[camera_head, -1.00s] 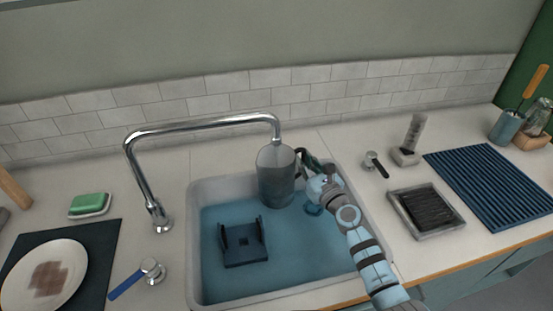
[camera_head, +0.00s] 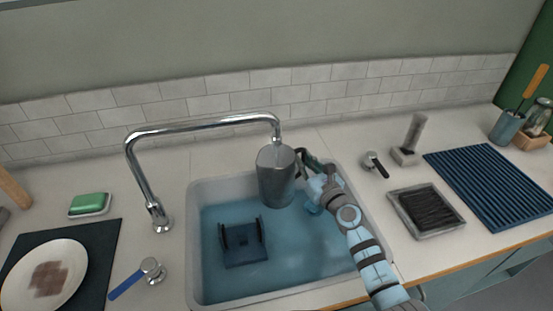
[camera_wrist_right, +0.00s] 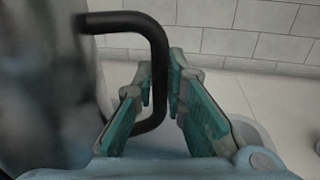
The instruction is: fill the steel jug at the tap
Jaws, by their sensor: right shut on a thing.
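The steel jug (camera_head: 276,178) hangs over the back right of the sink, just below the spout end of the tap (camera_head: 205,124). It looks roughly upright, with its rim close under the spout. My right gripper (camera_head: 306,166) is at the jug's right side, shut on its dark handle. In the right wrist view, the fingers (camera_wrist_right: 162,105) are on both sides of the black handle (camera_wrist_right: 158,60), and the jug's grey body (camera_wrist_right: 45,90) fills the left. Whether water runs is hard to tell. The blue-handled tap lever (camera_head: 150,268) is left of the sink. My left gripper is not in view.
The blue sink basin (camera_head: 215,285) holds a dark blue rack (camera_head: 243,244). A green soap (camera_head: 88,203) and a plate (camera_head: 45,275) on a dark mat are at the left. A brush tray (camera_head: 427,211) and a blue ribbed mat (camera_head: 495,185) are at the right.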

